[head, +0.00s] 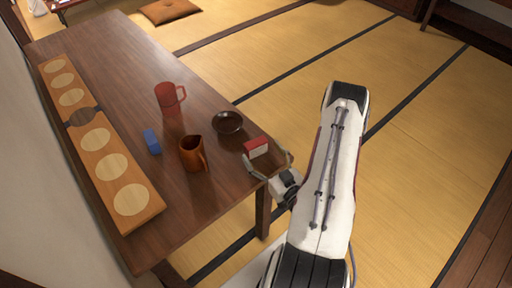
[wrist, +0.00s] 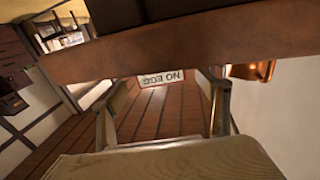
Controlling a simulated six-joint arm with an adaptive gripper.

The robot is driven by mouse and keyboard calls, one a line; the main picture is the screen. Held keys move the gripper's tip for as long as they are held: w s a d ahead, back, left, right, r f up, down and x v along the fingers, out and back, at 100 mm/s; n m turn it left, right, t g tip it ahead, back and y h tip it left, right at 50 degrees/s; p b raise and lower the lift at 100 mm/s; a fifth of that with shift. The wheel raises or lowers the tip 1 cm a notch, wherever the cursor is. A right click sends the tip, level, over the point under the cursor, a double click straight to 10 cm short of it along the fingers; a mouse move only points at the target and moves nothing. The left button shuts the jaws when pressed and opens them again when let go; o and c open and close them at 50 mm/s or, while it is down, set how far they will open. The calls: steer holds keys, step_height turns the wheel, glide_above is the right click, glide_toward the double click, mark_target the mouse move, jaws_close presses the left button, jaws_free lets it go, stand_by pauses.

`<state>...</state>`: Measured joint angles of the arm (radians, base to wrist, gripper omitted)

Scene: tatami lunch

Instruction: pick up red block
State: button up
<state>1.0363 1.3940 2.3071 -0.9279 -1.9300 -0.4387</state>
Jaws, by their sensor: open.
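The red block (head: 257,144) lies on the wooden table near its right edge in the head view. Its top is red and its near side is pale. In the wrist view, which looks upside down, the block (wrist: 162,79) shows a pale face with dark lettering and a thin red border. My gripper (head: 269,166) is open and empty at the table's edge, just on the near side of the block. In the wrist view, the block appears beyond the fingertips of my gripper (wrist: 164,108), in line with the gap between them. No contact with the block is visible.
A dark bowl (head: 227,122) stands just beyond the block. A copper pitcher (head: 191,154), a blue block (head: 152,142) and a red mug (head: 167,98) stand farther left. A long board with pale circles (head: 129,199) lies along the left side. The table's far end (head: 100,42) is clear.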

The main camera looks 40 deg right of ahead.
mark_target(259, 149)
steer(key=shift+w+d, duration=0.25)
steer(key=shift+w, duration=1.05)
steer(key=shift+w+d, duration=0.2)
steer(key=shift+w, duration=1.05)
steer(key=shift+c, duration=0.4)
steer(key=c, duration=1.1)
